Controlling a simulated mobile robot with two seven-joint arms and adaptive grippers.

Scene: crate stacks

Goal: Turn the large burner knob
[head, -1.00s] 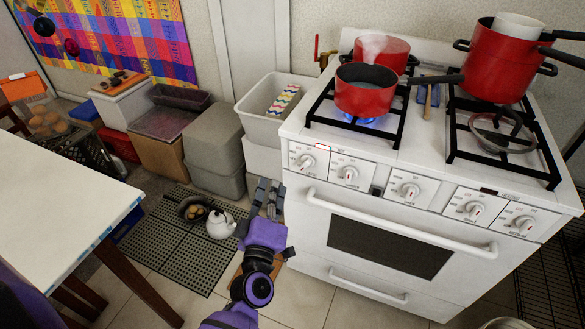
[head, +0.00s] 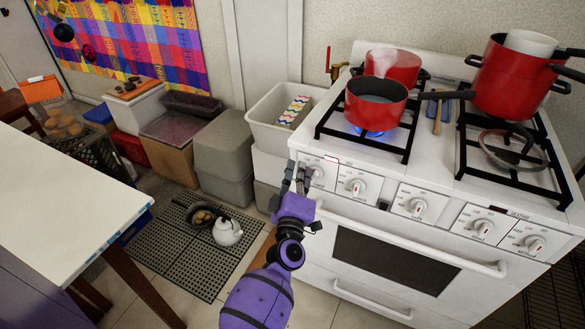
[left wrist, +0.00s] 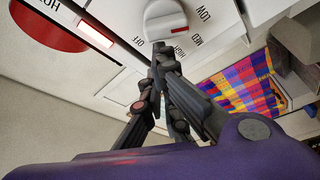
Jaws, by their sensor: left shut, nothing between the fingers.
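The stove front has a row of white burner knobs. The leftmost knob (head: 315,172) is partly hidden behind my left gripper (head: 292,179). In the left wrist view, a white knob (left wrist: 166,20) with a red-marked pointer sits among the words OFF, HIGH, MED and LOW. My left gripper (left wrist: 165,52) is shut and empty, its fingertips just by this knob's edge; I cannot tell whether they touch. Other knobs, such as the second from left (head: 357,186), are clear of the gripper. I cannot tell which knob is labelled large. My right gripper is not in view.
A red pot (head: 375,102) stands over a blue flame at the front left burner, with another steaming red pot (head: 392,68) behind. The oven handle (head: 410,240) juts out below the knobs. A white kettle (head: 227,231) stands on the floor mat. A white table (head: 65,195) is at left.

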